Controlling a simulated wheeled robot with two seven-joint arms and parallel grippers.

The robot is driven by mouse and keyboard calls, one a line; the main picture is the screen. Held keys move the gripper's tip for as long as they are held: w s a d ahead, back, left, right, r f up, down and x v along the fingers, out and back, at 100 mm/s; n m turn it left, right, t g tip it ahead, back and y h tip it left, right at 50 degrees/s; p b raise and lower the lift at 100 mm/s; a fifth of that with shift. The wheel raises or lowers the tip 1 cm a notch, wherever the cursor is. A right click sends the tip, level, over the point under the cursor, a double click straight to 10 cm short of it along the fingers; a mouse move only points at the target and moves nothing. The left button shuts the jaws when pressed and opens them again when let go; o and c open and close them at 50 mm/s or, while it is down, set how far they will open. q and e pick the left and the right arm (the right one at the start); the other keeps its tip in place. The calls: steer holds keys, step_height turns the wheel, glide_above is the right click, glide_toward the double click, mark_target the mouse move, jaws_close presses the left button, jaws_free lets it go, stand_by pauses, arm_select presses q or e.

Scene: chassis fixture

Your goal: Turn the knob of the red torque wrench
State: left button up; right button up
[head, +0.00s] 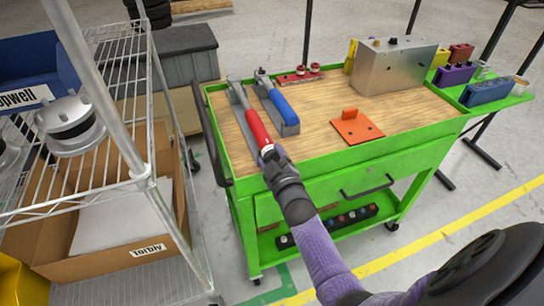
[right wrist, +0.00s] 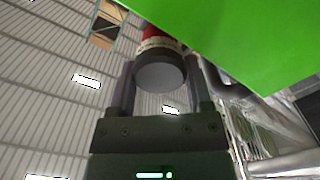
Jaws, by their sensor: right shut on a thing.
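The red torque wrench (head: 257,126) lies in a grey holder on the wooden top of the green cart, its handle end pointing toward me. A blue torque wrench (head: 283,104) lies in a holder to its right. My right gripper (head: 270,154) is at the near end of the red handle, by the cart's front edge. In the right wrist view, the dark round knob (right wrist: 160,72) of the red wrench sits between the two fingers of my gripper (right wrist: 162,82), which is shut on it. The knob's sides are partly hidden. My left gripper is not in view.
An orange plate (head: 357,127) and a metal box (head: 392,66) stand on the cart (head: 330,160). Red parts (head: 300,75) lie at the back. A wire shelf (head: 100,190) stands close on the left. The wood between the blue wrench and orange plate is clear.

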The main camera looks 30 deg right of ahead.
steer(key=shift+f, duration=0.1)
steer(key=o, duration=1.3)
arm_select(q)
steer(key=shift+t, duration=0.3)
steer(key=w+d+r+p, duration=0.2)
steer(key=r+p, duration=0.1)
arm_select(e)
steer(key=v, duration=1)
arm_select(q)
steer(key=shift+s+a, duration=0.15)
